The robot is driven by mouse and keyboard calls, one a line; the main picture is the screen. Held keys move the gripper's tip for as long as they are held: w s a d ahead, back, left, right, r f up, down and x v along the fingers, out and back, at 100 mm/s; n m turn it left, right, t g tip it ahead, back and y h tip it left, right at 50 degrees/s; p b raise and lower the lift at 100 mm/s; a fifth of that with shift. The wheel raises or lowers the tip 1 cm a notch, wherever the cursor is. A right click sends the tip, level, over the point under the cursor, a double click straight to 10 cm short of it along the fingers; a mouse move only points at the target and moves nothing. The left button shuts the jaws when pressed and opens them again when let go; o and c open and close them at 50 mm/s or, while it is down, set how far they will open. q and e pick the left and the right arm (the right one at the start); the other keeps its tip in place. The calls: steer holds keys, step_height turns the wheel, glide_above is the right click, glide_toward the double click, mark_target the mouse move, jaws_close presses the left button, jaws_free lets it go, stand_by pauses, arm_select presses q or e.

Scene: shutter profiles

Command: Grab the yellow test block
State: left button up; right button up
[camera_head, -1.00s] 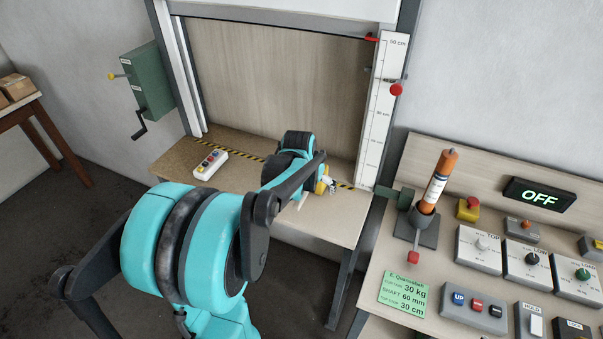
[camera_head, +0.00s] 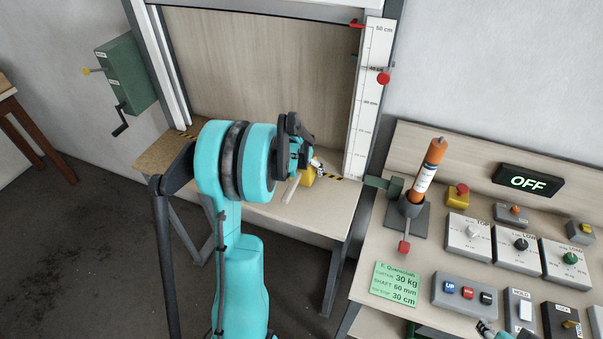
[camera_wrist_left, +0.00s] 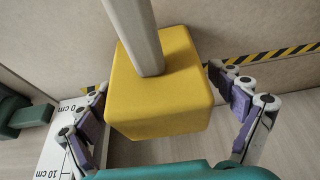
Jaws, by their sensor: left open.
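The yellow test block (camera_wrist_left: 160,100) has a pale grey bar rising from its top in the left wrist view. In the head view the yellow block (camera_head: 307,179) shows only in part, on the bench under the shutter, with the pale bar (camera_head: 291,188) leaning from it. My left gripper (camera_head: 316,170) is at the block, its arm hiding much of it. In the left wrist view my left gripper (camera_wrist_left: 168,98) is open, with purple-padded fingers on both sides of the block. A visible gap lies on the right; contact on the left is unclear.
A height scale (camera_head: 368,105) stands right of the opening. A control desk (camera_head: 385,250) with buttons and an orange cylinder (camera_head: 430,168) is at the right. A green crank box (camera_head: 128,75) is on the left wall. Striped tape crosses the bench.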

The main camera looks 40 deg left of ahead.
arm_select(q)
steer(key=c, duration=1.3)
steer(key=shift+r, duration=0.15)
